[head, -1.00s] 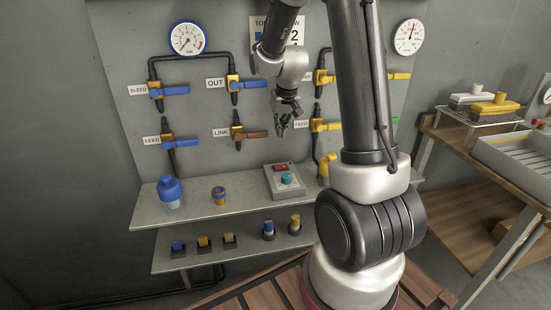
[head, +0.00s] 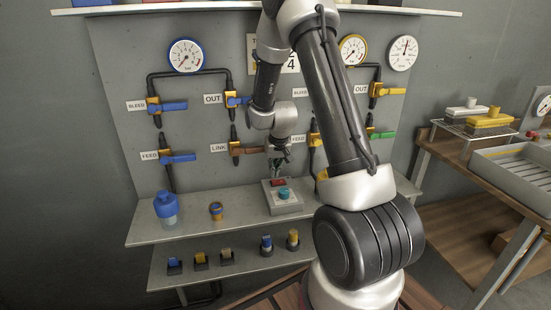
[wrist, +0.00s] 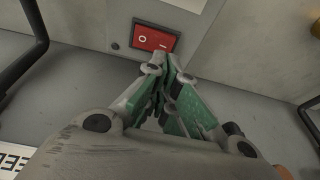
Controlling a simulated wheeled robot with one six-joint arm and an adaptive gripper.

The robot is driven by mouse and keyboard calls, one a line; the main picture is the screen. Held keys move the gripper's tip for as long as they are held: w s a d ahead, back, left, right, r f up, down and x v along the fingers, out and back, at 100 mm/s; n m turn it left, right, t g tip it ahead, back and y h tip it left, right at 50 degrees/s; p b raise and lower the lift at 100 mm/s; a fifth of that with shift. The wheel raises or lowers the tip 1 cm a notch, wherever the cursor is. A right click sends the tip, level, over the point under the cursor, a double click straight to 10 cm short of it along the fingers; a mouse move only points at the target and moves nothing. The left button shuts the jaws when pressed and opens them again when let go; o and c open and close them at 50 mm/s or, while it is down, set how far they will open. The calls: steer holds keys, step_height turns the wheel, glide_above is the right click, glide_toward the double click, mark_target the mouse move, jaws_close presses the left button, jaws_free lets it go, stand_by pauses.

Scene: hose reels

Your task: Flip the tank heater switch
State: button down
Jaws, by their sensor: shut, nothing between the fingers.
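A grey control box (head: 281,205) stands on the upper shelf, with a red rocker switch (head: 278,182) and a teal knob (head: 284,193) on its top face. The wrist view shows the red switch (wrist: 155,38) close up, marked O and a bar, in a dark frame. My gripper (head: 281,166) points down just above the switch end of the box. In the wrist view its shut, empty green-padded fingers (wrist: 168,62) come right up beside the switch's lower right corner. I cannot tell whether they touch it.
Blue and yellow valve handles and pipes line the grey panel (head: 185,120) behind. A blue bottle (head: 166,209) and a small yellow-and-blue fitting (head: 216,211) stand left on the shelf (head: 190,228). A wooden bench (head: 463,155) with a tray is at right.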

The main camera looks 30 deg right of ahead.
mark_target(278, 182)
steer(key=shift+a+f, duration=0.1)
steer(key=shift+f, duration=0.85)
steer(key=shift+w+a+f, duration=0.1)
steer(key=shift+a+f, duration=0.1)
steer(key=shift+f, duration=0.15)
steer(key=shift+d, duration=0.1)
steer(key=shift+s+d+r, duration=0.25)
steer(key=shift+d, duration=0.4)
